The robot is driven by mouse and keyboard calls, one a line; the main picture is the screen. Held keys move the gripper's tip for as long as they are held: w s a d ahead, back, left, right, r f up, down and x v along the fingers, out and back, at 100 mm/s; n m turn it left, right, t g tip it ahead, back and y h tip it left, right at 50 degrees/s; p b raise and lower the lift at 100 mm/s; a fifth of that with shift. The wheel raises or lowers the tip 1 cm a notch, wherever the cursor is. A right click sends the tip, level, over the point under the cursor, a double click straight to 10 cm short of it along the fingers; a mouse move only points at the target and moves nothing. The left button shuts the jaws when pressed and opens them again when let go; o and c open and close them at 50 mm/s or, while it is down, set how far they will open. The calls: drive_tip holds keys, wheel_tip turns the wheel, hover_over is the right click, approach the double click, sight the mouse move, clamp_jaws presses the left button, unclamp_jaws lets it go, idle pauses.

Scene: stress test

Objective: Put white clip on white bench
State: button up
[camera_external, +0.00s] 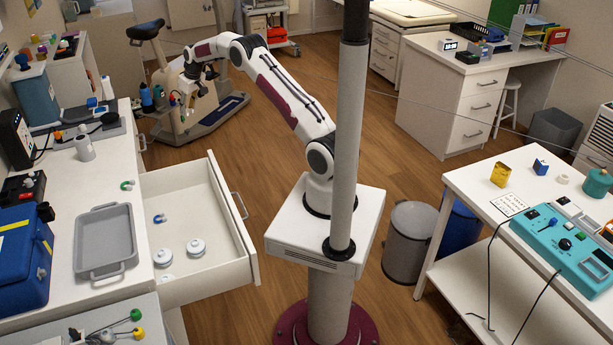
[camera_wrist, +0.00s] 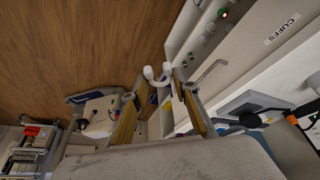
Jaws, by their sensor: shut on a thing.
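My gripper (camera_external: 190,98) is raised over the floor at the back left, in front of the exercise bike. In the wrist view my gripper (camera_wrist: 157,88) is shut on the white clip (camera_wrist: 150,72), a small U-shaped piece between the fingertips. The clip is too small to make out clearly in the external view. A long white bench (camera_external: 152,192) stands on the left, with an open drawer. Another white bench (camera_external: 462,184) stands on the right. I cannot tell which one the task means.
The open drawer (camera_external: 249,226) holds a blue-and-white clip (camera_external: 160,218) and white round pieces (camera_external: 196,247). A grey tray (camera_external: 104,208) and a blue case (camera_external: 22,262) occupy the left bench. The exercise bike (camera_external: 174,98) is close behind my gripper.

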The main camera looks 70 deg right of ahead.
drive_tip(key=w+a+n+y, duration=0.1)
drive_tip(key=w+a, duration=0.2)
drive_tip(key=a, duration=0.8)
drive_tip(key=w+a+n, duration=0.2)
drive_tip(key=w+a, duration=0.1)
drive_tip(key=a, duration=0.9)
drive_tip(key=r+n, duration=0.1)
hover_over(103, 176)
drive_tip(key=s, duration=0.1)
drive_tip(key=shift+s+a+r+y, duration=0.15)
drive_tip(key=shift+a+r+y, duration=0.1)
drive_tip(key=shift+y, duration=0.15)
drive_tip(key=shift+a+r, duration=0.15)
drive_tip(key=shift+a, duration=0.1)
drive_tip(key=shift+w+d+r+m+h, duration=0.2)
drive_tip(key=shift+d+r+m+h, duration=0.1)
drive_tip(key=shift+d+r+m, duration=0.25)
drive_tip(key=shift+s+f+m, duration=0.1)
drive_tip(key=shift+f+m, duration=0.05)
drive_tip(key=shift+m, duration=0.3)
drive_tip(key=shift+f, duration=0.1)
drive_tip(key=shift+f, duration=2.4)
drive_tip(key=shift+f, duration=0.15)
